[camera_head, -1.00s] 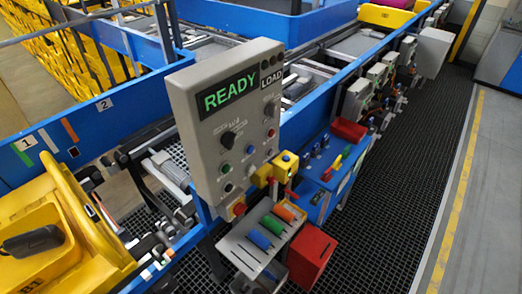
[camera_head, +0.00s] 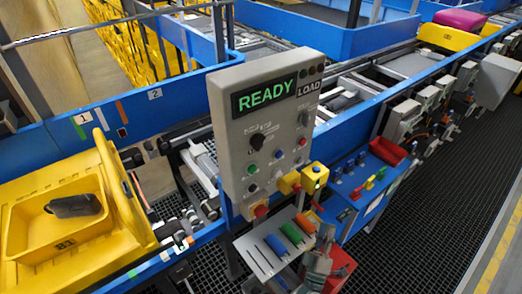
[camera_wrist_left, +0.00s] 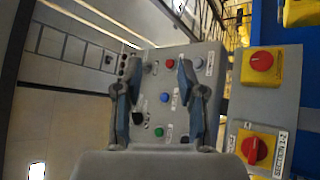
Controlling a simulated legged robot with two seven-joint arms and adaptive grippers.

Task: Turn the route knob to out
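The grey control panel (camera_head: 235,125) stands upright in the middle of the head view, with a lit READY sign and a LOAD sign. A black turn knob (camera_head: 257,141) is at its upper left and a second, greyer knob (camera_head: 303,118) at its upper right. Their labels are too small to read, so I cannot tell which is the route knob or its setting. My right gripper is not in view.
Yellow boxes with red buttons (camera_wrist_left: 261,64) sit beside the panel. A yellow tray (camera_head: 75,205) lies on the conveyor at left.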

